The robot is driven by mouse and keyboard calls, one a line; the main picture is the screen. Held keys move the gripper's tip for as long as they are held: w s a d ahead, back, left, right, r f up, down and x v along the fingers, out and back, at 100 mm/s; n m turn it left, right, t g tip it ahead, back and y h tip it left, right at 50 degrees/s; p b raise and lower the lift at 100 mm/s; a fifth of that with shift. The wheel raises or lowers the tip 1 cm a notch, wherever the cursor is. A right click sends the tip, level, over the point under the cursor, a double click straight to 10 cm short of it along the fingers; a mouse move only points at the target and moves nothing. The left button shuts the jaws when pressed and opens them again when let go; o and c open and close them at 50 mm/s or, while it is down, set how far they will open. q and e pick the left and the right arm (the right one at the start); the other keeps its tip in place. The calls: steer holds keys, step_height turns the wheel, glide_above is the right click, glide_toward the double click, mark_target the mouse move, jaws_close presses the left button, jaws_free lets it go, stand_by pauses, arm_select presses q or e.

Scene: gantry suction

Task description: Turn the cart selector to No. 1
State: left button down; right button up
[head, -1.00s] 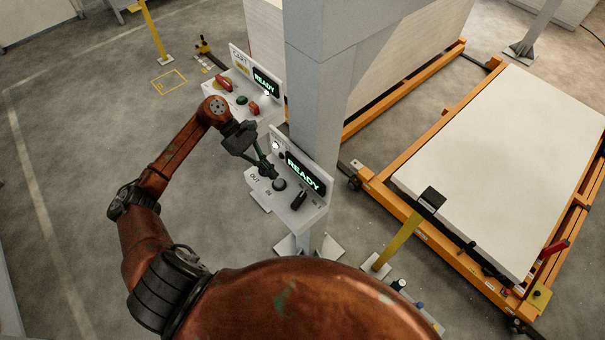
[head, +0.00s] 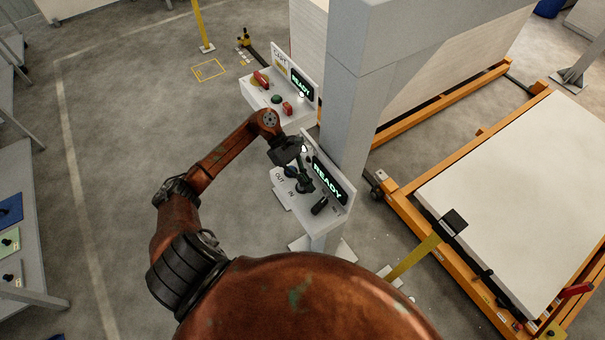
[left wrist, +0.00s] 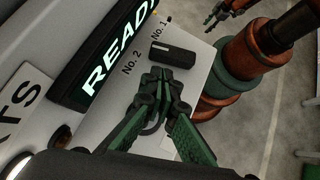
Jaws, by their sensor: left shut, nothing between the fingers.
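The cart selector is a black bar-shaped knob (left wrist: 173,53) in the left wrist view, on a grey panel with the labels "No. 2" and "No. 1" along its upper left side. In the head view the selector (head: 320,205) is at the near right of the front control box (head: 292,205). My left gripper (left wrist: 160,74) is shut and empty, its fingertips just short of the knob; I cannot tell whether they touch it. In the head view the left gripper (head: 304,185) is over the box and partly hides its buttons. A dark gripper (left wrist: 222,12), seemingly my right one, shows small at the top; its jaw state is unclear.
A lit "READY" display (head: 328,180) rises behind the selector, beside a grey post (head: 355,110). An orange cart frame (head: 425,225) with a white slab (head: 510,195) is on the right.

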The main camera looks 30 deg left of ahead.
mark_target(313, 198)
arm_select(q)
steer(key=shift+p+x, duration=0.3)
steer(key=shift+x, duration=0.85)
steer(key=shift+d+f, duration=0.35)
steer(key=shift+f, duration=0.1)
arm_select(e)
steer(key=shift+s+r, duration=0.55)
steer(key=shift+s, duration=0.15)
steer(key=shift+d+f, duration=0.1)
